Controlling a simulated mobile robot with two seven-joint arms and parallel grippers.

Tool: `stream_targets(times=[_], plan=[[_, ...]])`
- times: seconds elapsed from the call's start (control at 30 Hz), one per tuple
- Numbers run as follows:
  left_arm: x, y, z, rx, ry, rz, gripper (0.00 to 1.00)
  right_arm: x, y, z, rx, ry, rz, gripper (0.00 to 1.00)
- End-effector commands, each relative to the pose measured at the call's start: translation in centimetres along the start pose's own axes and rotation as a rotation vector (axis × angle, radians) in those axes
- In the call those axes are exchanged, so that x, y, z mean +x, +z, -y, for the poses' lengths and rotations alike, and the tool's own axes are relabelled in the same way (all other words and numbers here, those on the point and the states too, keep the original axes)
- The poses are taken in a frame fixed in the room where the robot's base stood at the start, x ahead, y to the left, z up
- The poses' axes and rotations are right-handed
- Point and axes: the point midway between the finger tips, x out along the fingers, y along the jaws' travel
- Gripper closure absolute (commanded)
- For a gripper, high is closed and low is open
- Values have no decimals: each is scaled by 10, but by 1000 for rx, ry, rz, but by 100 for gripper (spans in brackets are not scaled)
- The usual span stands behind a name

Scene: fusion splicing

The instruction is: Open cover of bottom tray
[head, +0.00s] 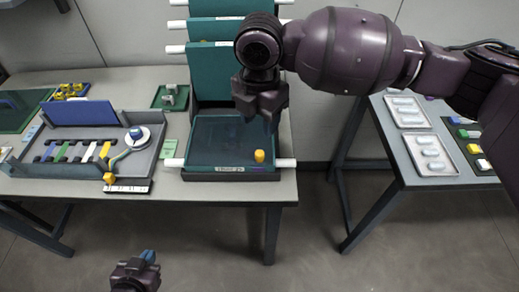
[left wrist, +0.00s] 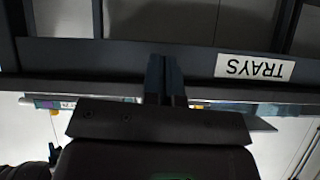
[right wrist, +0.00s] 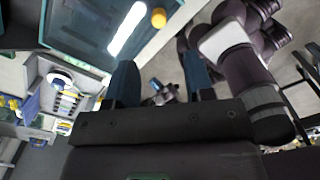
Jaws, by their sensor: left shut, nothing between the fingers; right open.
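The bottom tray (head: 188,172) is a dark green box on the bench at the foot of a stack of trays. Its translucent teal cover (head: 222,140) lies flat over it, with a yellow knob (head: 259,156) near the front right corner. The knob also shows in the right wrist view (right wrist: 158,17). My right gripper (head: 262,118) hangs above the back right part of the cover, apart from the knob; its fingers are spread and empty in the right wrist view (right wrist: 160,82). My left gripper (head: 148,257) is low in front of the bench, its fingers together and empty (left wrist: 166,80).
More green trays (head: 212,60) rise behind the bottom tray, with white rods at their sides. A grey work tray (head: 150,160) with coloured strips and a white reel stands left. Another table (head: 395,150) with silver trays is at the right. A dark bar labelled TRAYS (left wrist: 120,55) faces my left wrist camera.

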Motion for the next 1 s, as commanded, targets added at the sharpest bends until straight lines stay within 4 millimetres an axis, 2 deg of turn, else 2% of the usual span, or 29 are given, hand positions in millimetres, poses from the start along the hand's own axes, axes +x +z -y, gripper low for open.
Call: stream_targets(times=[0.23, 0.5, 0.7, 1.0], plan=[[2, 6, -1, 0, 1, 9, 100, 18, 0, -1, -19, 1, -2, 52], [4, 11, -2, 0, 3, 17, 100, 66, -1, -1, -18, 1, -4, 52], [10, 10, -4, 2, 7, 13, 100, 94, 0, -1, -17, 3, -3, 52], [11, 10, -4, 3, 8, 11, 100, 108, 0, -2, -16, 6, 0, 52]])
